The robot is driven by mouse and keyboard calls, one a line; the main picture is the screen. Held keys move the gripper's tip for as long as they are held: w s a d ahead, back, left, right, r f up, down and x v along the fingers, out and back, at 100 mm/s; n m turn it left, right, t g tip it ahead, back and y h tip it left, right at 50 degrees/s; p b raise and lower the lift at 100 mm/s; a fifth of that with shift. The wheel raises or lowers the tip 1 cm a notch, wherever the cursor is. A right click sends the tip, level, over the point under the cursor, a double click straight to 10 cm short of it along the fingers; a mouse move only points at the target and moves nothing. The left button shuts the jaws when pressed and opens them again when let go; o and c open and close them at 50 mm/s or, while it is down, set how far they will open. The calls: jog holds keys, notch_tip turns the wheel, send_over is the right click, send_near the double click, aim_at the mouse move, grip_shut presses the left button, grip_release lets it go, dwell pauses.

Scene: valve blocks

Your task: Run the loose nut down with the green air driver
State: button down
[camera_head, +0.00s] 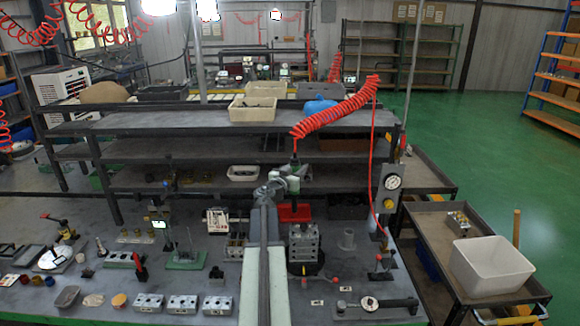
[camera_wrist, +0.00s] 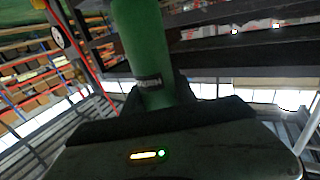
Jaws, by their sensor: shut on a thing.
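The green air driver (camera_head: 294,167) hangs from a red coiled hose and is upright above the workbench. My gripper (camera_head: 287,185) is shut around it. In the wrist view the driver's green body (camera_wrist: 141,45) fills the upper middle, tilted slightly. A grey valve block (camera_head: 304,244) stands on the bench below the driver, a little to its right, with a clear gap between them. The loose nut is too small to make out. My arm hides part of the bench left of the block.
A row of metal blocks (camera_head: 183,304) lies along the front left. A pressure gauge (camera_head: 392,182) stands on a panel at the right. A torque wrench (camera_head: 385,303) lies at front right. The red hose (camera_head: 335,108) runs to the upper right. A white bin (camera_head: 490,266) sits on the side cart.

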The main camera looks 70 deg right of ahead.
jog(key=shift+w+d+r+n+t, duration=0.1)
jog(key=shift+w+d+n+t, duration=0.35)
jog(key=shift+w+n+t, duration=0.4)
jog(key=shift+s, duration=0.1)
jog(key=shift+m, duration=0.25)
notch_tip(320, 180, down, 5)
jog(key=b, duration=0.4)
jog(key=shift+s+b, duration=0.1)
jog(key=shift+b, duration=0.25)
jog(key=shift+a+f+b, duration=0.1)
jog(key=shift+f+b, duration=1.7)
jog(key=shift+b, duration=0.05)
dwell(2.3)
jog(key=shift+r, duration=0.1)
dwell(0.3)
